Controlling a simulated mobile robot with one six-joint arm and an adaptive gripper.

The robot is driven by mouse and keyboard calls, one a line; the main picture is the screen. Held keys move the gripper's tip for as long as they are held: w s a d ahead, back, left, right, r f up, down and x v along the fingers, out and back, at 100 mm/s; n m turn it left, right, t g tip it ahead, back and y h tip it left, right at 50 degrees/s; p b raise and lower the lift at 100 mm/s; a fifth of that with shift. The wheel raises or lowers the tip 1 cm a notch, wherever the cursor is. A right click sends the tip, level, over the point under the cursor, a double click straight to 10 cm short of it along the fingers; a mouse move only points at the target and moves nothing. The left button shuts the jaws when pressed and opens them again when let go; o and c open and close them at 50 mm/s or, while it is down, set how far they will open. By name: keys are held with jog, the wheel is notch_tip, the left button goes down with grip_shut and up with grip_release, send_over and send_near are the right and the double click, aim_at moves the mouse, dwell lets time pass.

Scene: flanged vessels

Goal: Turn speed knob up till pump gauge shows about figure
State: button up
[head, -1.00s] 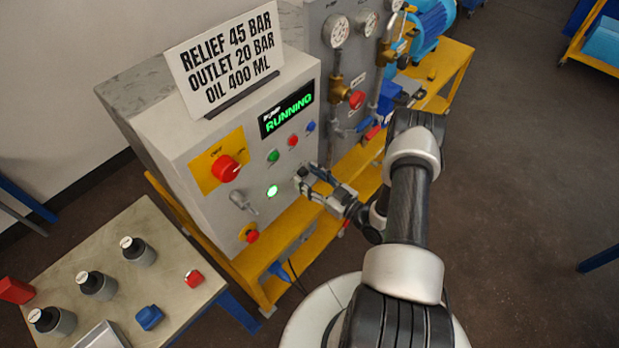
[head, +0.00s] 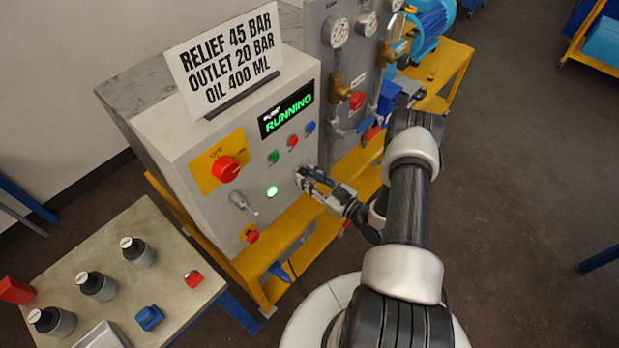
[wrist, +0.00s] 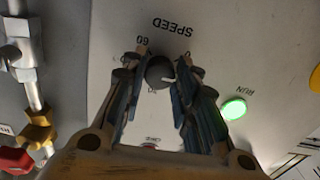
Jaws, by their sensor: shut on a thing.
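The speed knob (wrist: 160,71) is a dark round knob with a pale pointer mark, under the word SPEED on the grey control panel (head: 215,215). My gripper (wrist: 161,78) is shut on the knob, one finger on each side, in the wrist view. In the head view my gripper (head: 303,174) is at the panel's lower right and hides the knob. The pump gauges (head: 336,32) are round white dials at the top; their needles are too small to read. The display (head: 287,108) reads RUNNING in green.
A lit green run lamp (head: 272,191) sits beside the knob; it also glows in the wrist view (wrist: 233,108). A red rotary switch (head: 226,168) and a red button (head: 252,236) are on the same panel. A side table (head: 190,310) holds several bottles.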

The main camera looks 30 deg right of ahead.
jog(key=shift+f+m+b, duration=0.1)
jog(key=shift+m+b, duration=0.55)
jog(key=shift+m, duration=1.05)
jog(key=o, duration=1.1)
jog(key=shift+c, duration=0.2)
jog(key=v, duration=1.2)
